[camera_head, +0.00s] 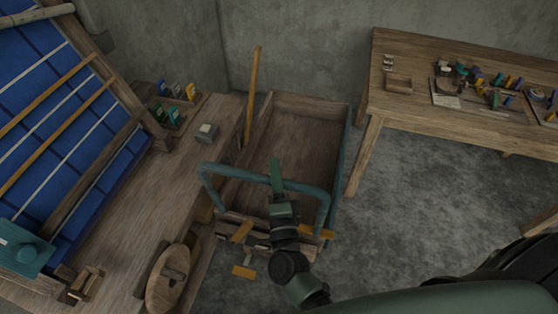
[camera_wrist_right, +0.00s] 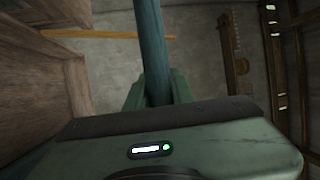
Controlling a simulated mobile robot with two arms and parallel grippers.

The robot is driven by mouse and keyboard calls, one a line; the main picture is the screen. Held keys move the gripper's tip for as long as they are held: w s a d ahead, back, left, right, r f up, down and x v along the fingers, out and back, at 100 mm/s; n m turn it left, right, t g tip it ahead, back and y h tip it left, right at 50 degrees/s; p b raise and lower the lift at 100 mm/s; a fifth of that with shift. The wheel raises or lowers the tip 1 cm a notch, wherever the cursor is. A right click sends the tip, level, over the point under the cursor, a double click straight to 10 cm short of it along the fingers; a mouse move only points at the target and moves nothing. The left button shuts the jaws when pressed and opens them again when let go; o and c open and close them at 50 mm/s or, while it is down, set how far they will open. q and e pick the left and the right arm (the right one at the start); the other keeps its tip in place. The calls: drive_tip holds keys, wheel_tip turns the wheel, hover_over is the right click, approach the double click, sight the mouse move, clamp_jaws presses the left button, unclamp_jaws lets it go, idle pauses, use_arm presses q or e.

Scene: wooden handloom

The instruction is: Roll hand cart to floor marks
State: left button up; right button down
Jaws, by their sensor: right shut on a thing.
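The hand cart (camera_head: 300,140) is an open wooden box with a blue-green tube handle (camera_head: 227,171), standing on the floor between the loom bench and the table. My right gripper (camera_head: 277,178) is shut on the handle's top bar; in the wrist view its fingers (camera_wrist_right: 156,92) close around the blue-green tube (camera_wrist_right: 150,45). Orange-yellow floor marks (camera_head: 243,271) lie by the cart's near end; another orange piece (camera_head: 242,231) shows at its near left corner. An orange-yellow strip (camera_wrist_right: 110,36) shows on the floor in the wrist view. My left gripper is out of view.
The loom bench (camera_head: 130,195) with blue cloth (camera_head: 45,110) stands close along the cart's left side. A table (camera_head: 440,60) with small tools stands at the right, one leg (camera_head: 364,158) near the cart. A wall is behind. Grey floor (camera_head: 410,205) is open at right.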

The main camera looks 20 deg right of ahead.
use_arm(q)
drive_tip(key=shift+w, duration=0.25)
use_arm(e)
drive_tip(key=shift+s+a+f, duration=0.15)
drive_tip(key=shift+s+a, duration=0.15)
drive_tip(key=shift+s, duration=0.05)
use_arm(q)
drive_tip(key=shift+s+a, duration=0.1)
use_arm(e)
drive_tip(key=c, duration=1.3)
unclamp_jaws()
drive_tip(key=shift+o, duration=0.5)
drive_tip(key=shift+s+a, duration=0.1)
drive_tip(key=shift+s, duration=0.05)
drive_tip(key=shift+s+f, duration=0.1)
drive_tip(key=shift+s, duration=0.15)
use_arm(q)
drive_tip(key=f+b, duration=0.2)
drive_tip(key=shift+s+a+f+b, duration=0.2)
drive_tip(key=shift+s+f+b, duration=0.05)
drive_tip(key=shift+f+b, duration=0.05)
use_arm(e)
drive_tip(key=v, duration=0.7)
drive_tip(key=shift+s, duration=0.15)
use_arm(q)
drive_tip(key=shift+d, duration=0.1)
use_arm(e)
drive_tip(key=shift+a, duration=0.1)
